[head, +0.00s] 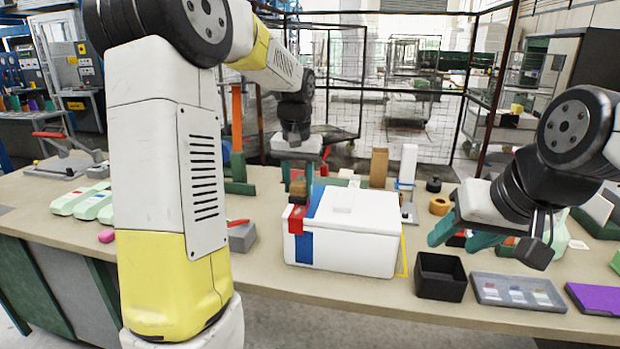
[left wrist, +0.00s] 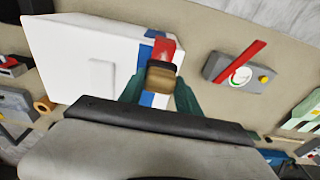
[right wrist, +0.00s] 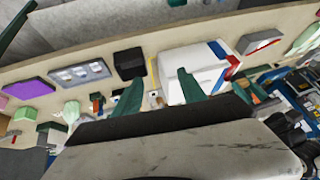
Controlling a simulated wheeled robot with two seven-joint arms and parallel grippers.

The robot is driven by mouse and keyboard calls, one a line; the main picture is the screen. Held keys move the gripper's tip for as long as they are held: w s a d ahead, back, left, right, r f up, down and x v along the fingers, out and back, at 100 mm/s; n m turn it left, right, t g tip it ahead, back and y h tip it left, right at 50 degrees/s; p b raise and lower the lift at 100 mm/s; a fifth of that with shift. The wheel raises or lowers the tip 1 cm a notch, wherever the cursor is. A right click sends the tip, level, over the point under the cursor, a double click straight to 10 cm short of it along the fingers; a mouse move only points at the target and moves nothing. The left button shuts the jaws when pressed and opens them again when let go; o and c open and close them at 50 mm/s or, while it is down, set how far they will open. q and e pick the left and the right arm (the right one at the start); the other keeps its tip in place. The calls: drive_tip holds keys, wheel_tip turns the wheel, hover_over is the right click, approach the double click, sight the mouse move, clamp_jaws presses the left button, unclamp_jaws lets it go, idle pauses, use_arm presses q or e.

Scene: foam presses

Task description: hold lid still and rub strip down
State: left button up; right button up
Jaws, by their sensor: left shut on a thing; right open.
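A white box with a closed lid (head: 360,212) stands on the bench. A blue strip (head: 314,203) crosses the left end of its lid and continues down the front wall. My left gripper (head: 299,186) is over that end, shut on a brown block (left wrist: 160,78). A red piece (head: 296,220) is beside the block at the strip; I cannot tell whether they are joined. The block and fingers hide part of the strip in the left wrist view. My right gripper (head: 462,240) is open and empty, right of the box and apart from the lid.
A black bin (head: 440,277), a grey tray (head: 518,292) and a purple panel (head: 594,299) lie along the front right. A grey device with a red lever (left wrist: 238,72) is left of the box. Upright blocks (head: 378,168) stand behind it. Bare bench lies before the box.

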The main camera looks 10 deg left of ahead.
drive_tip(key=shift+w+r, duration=0.15)
drive_tip(key=shift+w, duration=0.05)
drive_tip(key=c, duration=0.7)
drive_tip(key=shift+n+g, duration=0.7)
drive_tip(key=shift+g, duration=0.1)
drive_tip(key=w+r, duration=0.1)
drive_tip(key=w, duration=0.1)
drive_tip(key=w+r, duration=0.1)
drive_tip(key=w, duration=0.2)
drive_tip(key=w+r, duration=0.1)
drive_tip(key=w, duration=0.1)
drive_tip(key=shift+w+a+r, duration=0.2)
drive_tip(key=shift+w+a, duration=0.05)
drive_tip(key=shift+a, duration=0.05)
clamp_jaws()
drive_tip(key=n+g+h, duration=0.2)
drive_tip(key=n+g, duration=0.2)
hover_over(383, 202)
drive_tip(key=f, duration=0.7)
drive_tip(key=shift+s+f, duration=0.15)
drive_tip(key=shift+s, duration=0.05)
drive_tip(key=shift+w+f+g, duration=0.2)
drive_tip(key=shift+f+g, duration=0.1)
drive_tip(key=shift+f, duration=2.5)
drive_tip(key=shift+f, duration=0.55)
